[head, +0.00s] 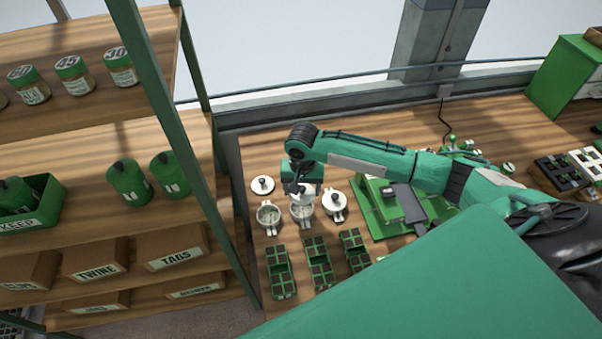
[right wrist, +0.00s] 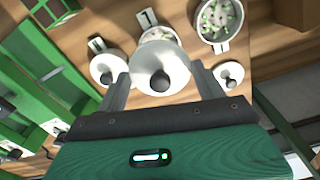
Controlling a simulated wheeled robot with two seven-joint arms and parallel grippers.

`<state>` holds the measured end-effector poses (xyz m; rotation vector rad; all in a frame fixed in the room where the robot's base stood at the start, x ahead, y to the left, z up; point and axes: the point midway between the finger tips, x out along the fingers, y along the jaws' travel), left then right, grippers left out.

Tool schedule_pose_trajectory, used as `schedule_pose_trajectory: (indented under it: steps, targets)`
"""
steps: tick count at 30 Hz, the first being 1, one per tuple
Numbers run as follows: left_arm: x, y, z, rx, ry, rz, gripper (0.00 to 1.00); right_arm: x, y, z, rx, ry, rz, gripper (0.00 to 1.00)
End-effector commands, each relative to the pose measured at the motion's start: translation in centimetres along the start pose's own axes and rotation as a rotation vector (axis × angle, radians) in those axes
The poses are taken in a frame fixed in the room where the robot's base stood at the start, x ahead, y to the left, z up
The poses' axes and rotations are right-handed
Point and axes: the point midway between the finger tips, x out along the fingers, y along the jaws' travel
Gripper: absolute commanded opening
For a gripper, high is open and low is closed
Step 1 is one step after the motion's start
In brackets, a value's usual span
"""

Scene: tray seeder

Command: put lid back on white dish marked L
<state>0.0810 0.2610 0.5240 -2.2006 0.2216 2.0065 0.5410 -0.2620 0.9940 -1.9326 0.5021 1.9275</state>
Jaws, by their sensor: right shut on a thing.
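My right gripper (head: 301,188) is shut on a white lid with a dark knob (right wrist: 165,62). The lid is over the middle white dish (head: 302,215), covering part of it. In the right wrist view this dish (right wrist: 142,42) has a tag (right wrist: 147,18) with a dark mark, too small to read surely, and its contents show past the lid's edge. I cannot tell whether the lid touches the rim. My left gripper is not in view.
An open white dish (head: 268,219) stands to the left, with a loose lid (head: 262,185) behind it. A lidded dish (head: 335,204) stands close on the right. Green seed trays (head: 318,262) lie in front. A green machine (head: 385,212) is further right.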

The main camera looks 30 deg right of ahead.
Motion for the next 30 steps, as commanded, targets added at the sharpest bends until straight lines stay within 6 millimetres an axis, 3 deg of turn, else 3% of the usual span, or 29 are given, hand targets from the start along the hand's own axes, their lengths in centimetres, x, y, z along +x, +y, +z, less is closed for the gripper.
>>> schedule_pose_trajectory:
  steps: [8,22,30]
  targets:
    - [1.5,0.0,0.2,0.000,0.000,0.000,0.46,1.2,0.0,0.1,-0.002,0.000,0.000,0.48]
    - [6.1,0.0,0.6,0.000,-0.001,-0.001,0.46,4.7,0.1,0.1,-0.003,0.001,0.001,0.48]
    - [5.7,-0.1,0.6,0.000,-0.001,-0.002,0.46,6.2,0.1,0.1,0.000,-0.001,0.001,0.48]
